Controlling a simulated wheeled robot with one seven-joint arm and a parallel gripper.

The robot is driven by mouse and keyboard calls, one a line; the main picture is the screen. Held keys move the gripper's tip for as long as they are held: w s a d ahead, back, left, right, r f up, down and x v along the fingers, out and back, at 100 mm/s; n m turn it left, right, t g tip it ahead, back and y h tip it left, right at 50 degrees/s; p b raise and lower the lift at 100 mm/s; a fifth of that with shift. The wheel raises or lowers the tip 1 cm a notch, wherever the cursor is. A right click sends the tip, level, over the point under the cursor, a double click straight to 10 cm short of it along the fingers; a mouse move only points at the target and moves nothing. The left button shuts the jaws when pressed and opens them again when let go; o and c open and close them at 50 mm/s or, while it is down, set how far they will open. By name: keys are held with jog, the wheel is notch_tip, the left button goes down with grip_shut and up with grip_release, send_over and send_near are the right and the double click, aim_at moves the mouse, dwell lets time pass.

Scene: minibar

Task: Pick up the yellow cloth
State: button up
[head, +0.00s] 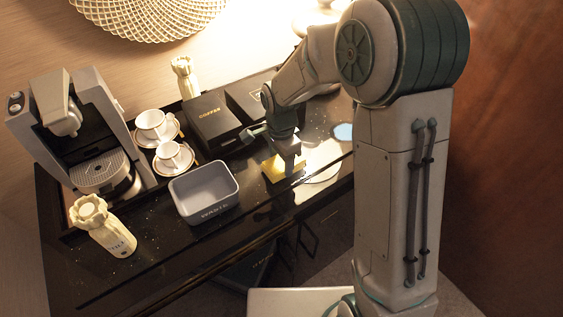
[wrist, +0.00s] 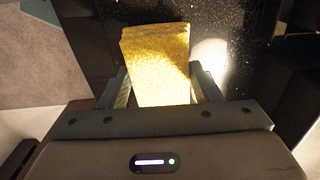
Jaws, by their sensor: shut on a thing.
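The yellow cloth (head: 273,169) is a small, flat, folded-looking piece at the right part of the dark counter in the head view. In the wrist view the yellow cloth (wrist: 157,62) fills the space between the two fingers and sticks out beyond them. My gripper (head: 288,166) points down over the counter and is shut on the cloth. In the wrist view my gripper (wrist: 160,88) shows a finger on each side of the cloth. I cannot tell whether the cloth touches the counter.
A grey waste bin (head: 205,193) stands left of my gripper. Black boxes (head: 212,122) stand behind it. Cups on saucers (head: 172,157), a coffee machine (head: 85,130) and a cream bottle (head: 103,226) are further left. A pale round patch (head: 324,170) lies right of my gripper.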

notch_tip(320, 180, up, 2)
jog(key=shift+r+b, duration=0.25)
jog(key=shift+b, duration=0.1)
jog(key=d+r+b, duration=0.2)
jog(key=d+r, duration=0.5)
jog(key=d, duration=0.4)
jog(key=shift+w+d+r, duration=0.2)
jog(key=shift+w+d, duration=0.15)
jog(key=shift+o, duration=0.5)
